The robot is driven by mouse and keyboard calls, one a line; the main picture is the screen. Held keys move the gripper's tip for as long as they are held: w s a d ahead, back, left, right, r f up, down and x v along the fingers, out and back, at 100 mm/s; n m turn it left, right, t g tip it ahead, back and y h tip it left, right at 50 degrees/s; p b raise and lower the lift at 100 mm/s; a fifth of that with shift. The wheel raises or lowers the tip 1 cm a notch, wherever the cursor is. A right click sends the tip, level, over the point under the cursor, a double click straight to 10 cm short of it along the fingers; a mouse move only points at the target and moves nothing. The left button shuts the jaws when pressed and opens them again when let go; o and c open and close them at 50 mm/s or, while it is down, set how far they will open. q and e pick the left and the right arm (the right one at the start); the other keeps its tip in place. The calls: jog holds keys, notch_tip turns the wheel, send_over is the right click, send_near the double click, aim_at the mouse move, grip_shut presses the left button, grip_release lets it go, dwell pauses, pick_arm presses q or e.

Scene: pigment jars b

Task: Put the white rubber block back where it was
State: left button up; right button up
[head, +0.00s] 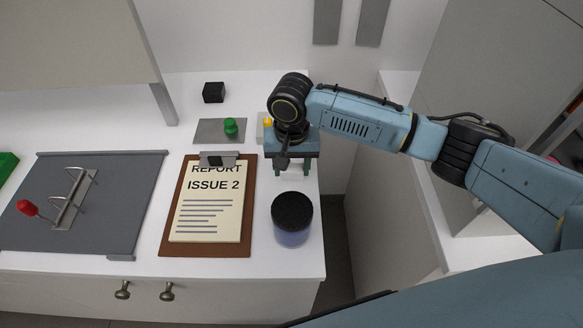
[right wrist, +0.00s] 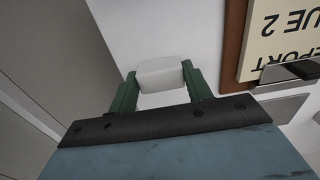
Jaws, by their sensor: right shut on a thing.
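The white rubber block (right wrist: 160,72) shows in the right wrist view, between the two green fingers of my right gripper (right wrist: 158,82). The fingers are shut on its sides. In the head view my right gripper (head: 292,163) points down over the white counter near its right edge, behind the dark-lidded jar. The block is hard to make out there against the white top. I cannot tell whether it touches the counter. My left gripper is not in view.
A jar with a black lid (head: 292,211) stands in front of my right gripper. A clipboard (head: 165,245) lies to the left. A green-knobbed piece (head: 230,127) sits on a grey plate (head: 208,130), with a black block (head: 213,92) behind. A grey mat (head: 120,215) lies far left.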

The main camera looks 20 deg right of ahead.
aim_at(291, 168)
jog(key=shift+f, duration=0.5)
jog(key=o, duration=0.9)
jog(key=shift+w+f, duration=0.1)
notch_tip(291, 168, up, 12)
jog(key=shift+r+p, duration=0.2)
jog(key=shift+p, duration=0.35)
